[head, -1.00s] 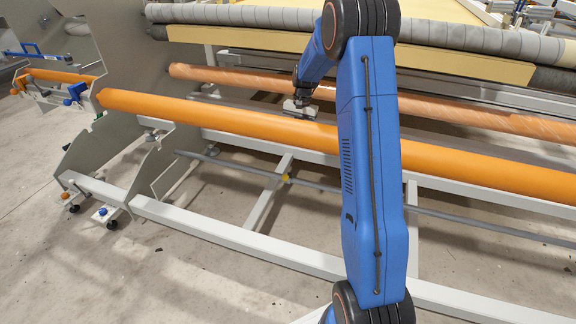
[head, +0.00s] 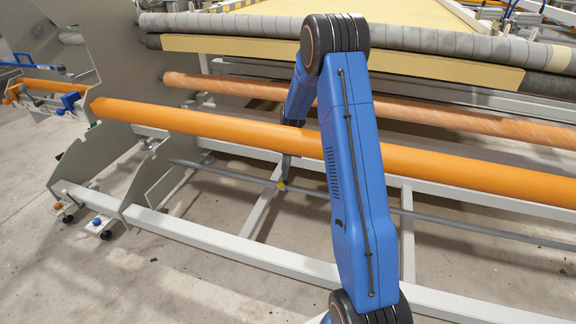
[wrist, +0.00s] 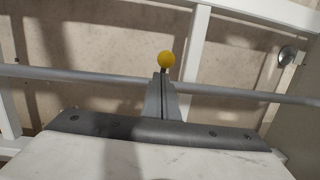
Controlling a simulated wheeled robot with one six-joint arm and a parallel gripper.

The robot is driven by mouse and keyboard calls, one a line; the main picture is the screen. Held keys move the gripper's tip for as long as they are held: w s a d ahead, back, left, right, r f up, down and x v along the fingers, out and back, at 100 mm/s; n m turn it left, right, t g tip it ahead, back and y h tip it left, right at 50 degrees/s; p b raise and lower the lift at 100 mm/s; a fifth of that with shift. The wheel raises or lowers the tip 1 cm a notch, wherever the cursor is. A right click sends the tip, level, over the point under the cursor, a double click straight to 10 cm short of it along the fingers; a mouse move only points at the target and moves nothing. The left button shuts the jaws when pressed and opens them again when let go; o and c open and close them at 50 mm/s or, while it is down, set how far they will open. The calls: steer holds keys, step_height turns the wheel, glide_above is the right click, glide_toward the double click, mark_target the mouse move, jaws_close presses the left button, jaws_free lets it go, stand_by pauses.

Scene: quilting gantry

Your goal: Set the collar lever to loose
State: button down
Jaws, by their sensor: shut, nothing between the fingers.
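A yellow ball knob (wrist: 166,59) sits at the thin grey rod, just beyond my fingertips in the wrist view. In the head view this yellow knob (head: 281,185) is small, below the orange roll. I take it for the collar lever's knob; the collar and the rest of the lever are mostly hidden behind my fingers. My gripper (wrist: 163,78) is shut and empty, its tips right by the knob; I cannot tell whether they touch it. In the head view the fingers (head: 286,168) show below the orange roll, which hides the hand.
The thin grey rod (head: 225,174) runs across below the orange roll (head: 225,130). White frame beams (head: 200,242) lie lower down. Grey side plates (head: 160,185) with coloured knobs stand at the left. Open concrete floor (head: 100,285) lies in front.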

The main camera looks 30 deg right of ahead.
mark_target(282, 183)
steer(key=shift+s+a+f, duration=0.15)
steer(key=shift+s+a, duration=0.05)
steer(key=shift+a, duration=0.1)
steer(key=shift+s+a+f, duration=0.85)
steer(key=shift+s+a, duration=0.1)
steer(key=shift+w+r, duration=0.1)
steer(key=shift+w+d+r, duration=0.1)
steer(key=shift+d+r, duration=0.15)
steer(key=shift+d, duration=0.05)
step_height(282, 183, up, 12)
steer(key=d, duration=0.1)
steer(key=shift+d, duration=0.35)
steer(key=shift+r, duration=0.15)
